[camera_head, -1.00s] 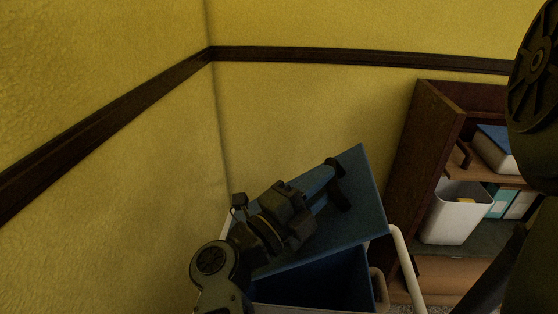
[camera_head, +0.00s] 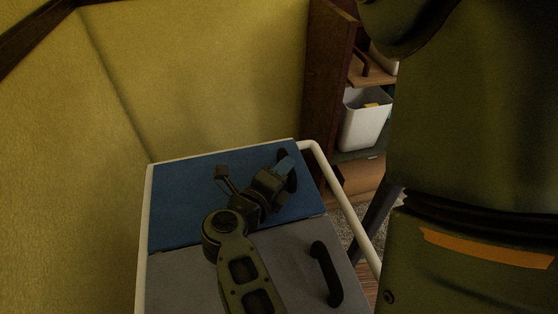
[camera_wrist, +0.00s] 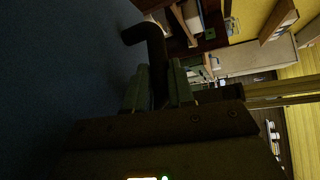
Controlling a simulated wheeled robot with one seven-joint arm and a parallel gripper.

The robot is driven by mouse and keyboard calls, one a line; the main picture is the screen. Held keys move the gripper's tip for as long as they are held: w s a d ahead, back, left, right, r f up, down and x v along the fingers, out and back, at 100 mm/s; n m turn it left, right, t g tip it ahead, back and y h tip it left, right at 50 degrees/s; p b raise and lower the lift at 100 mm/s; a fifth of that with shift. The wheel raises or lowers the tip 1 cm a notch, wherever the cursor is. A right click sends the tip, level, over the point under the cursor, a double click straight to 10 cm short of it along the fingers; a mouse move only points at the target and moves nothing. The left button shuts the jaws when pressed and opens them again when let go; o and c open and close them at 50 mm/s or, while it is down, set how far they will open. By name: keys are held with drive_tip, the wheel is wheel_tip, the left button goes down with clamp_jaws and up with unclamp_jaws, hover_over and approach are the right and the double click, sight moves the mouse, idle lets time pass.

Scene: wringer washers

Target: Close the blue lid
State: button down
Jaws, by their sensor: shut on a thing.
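The blue lid (camera_head: 185,200) lies about flat and level with the grey panel in front of it, over the back part of the cart-like unit. Its dark handle (camera_head: 292,181) is near its right end. My gripper (camera_head: 284,166) is at this handle. In the wrist view the two fingers of my gripper (camera_wrist: 159,88) are on either side of the curved dark handle (camera_wrist: 150,38), shut on it. The blue lid surface (camera_wrist: 60,70) fills the left of that view. My arm hides the middle of the lid. Whether its edge is fully seated cannot be told.
A grey lid (camera_head: 180,285) with its own black handle (camera_head: 326,274) lies in front. A white tube rail (camera_head: 340,195) runs along the right side. Yellow walls (camera_head: 215,70) stand close behind and left. A brown shelf (camera_head: 325,80) with a white bin (camera_head: 364,118) stands behind right.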

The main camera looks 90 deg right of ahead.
drive_tip(key=shift+f, duration=0.5)
drive_tip(key=c, duration=1)
unclamp_jaws()
drive_tip(key=shift+s, duration=0.1)
drive_tip(key=shift+o, duration=0.2)
drive_tip(key=b+v, duration=0.1)
drive_tip(key=v, duration=0.6)
drive_tip(key=shift+a+r, duration=0.1)
drive_tip(key=shift+r, duration=0.05)
drive_tip(key=shift+w+a+r, duration=0.1)
drive_tip(key=shift+w+a, duration=0.1)
drive_tip(key=shift+w, duration=0.1)
drive_tip(key=shift+r, duration=0.1)
